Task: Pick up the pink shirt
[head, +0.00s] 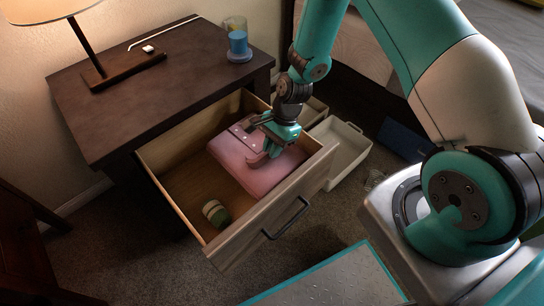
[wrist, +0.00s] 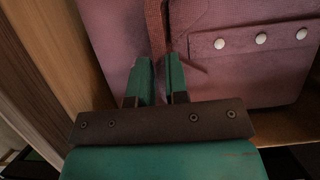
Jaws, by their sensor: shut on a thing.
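The pink shirt (head: 238,165) lies folded flat in the open drawer of the dark nightstand, towards its right end. Its white buttons and placket show in the wrist view (wrist: 235,75). My gripper (head: 262,156) reaches down over the shirt's right part. In the wrist view its two green fingers (wrist: 161,68) are close together on the cloth, with a narrow raised strip of shirt at their tips. The gripper is shut on the shirt. The shirt still appears to rest in the drawer, and its underside is hidden.
The drawer (head: 185,205) also holds a small green and white roll-like item (head: 216,213). Its front wall with a dark handle (head: 287,219) stands close to my gripper. A white bin (head: 341,145) is on the floor at right. A lamp (head: 85,45) and blue cup (head: 239,46) stand on the nightstand.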

